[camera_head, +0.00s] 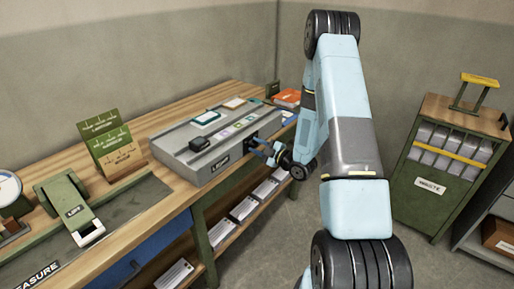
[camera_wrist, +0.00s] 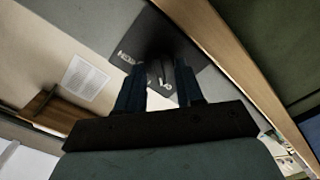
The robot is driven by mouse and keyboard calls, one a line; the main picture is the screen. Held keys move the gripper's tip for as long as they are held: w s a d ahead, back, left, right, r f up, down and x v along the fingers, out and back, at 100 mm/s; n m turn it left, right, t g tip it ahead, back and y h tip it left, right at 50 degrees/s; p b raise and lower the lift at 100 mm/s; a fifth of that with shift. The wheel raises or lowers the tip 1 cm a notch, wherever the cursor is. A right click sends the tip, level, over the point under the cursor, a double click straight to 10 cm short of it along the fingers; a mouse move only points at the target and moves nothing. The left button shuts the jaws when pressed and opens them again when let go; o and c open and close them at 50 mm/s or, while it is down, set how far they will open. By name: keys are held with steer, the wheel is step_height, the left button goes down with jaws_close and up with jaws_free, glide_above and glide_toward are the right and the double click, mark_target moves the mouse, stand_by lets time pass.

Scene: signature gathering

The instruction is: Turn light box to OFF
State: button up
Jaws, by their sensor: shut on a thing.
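The light box (camera_head: 188,163) is a wide grey slab unit on the wooden bench, with a small label on its front side. My gripper (camera_head: 262,148) reaches its right front side from the aisle. In the wrist view my gripper (camera_wrist: 161,82) has its two dark fingers either side of a dark knob (camera_wrist: 157,70) and is shut on it. The knob sits on a dark plate (camera_wrist: 200,52) with white lettering, partly hidden by the fingers. I cannot tell which setting the knob points to. In the head view the knob is too small to make out.
A green stamp-like device (camera_head: 68,203) and a green sign stand (camera_head: 110,148) are left on the bench. An orange book (camera_head: 287,97) lies behind the box. Papers fill a shelf below. A green waste cabinet (camera_head: 440,185) stands right, across open floor.

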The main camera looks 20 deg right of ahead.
steer(key=shift+s+a+f, duration=0.15)
steer(key=shift+a+f, duration=0.05)
steer(key=o, duration=0.7)
steer(key=shift+c, duration=0.2)
steer(key=o, duration=0.3)
steer(key=shift+r, duration=0.1)
steer(key=shift+o, duration=0.2)
steer(key=shift+d, duration=0.1)
steer(key=shift+s+d, duration=0.3)
steer(key=shift+d, duration=0.05)
steer(key=v, duration=1.2)
steer(key=shift+s+d, duration=0.15)
steer(key=shift+s, duration=0.2)
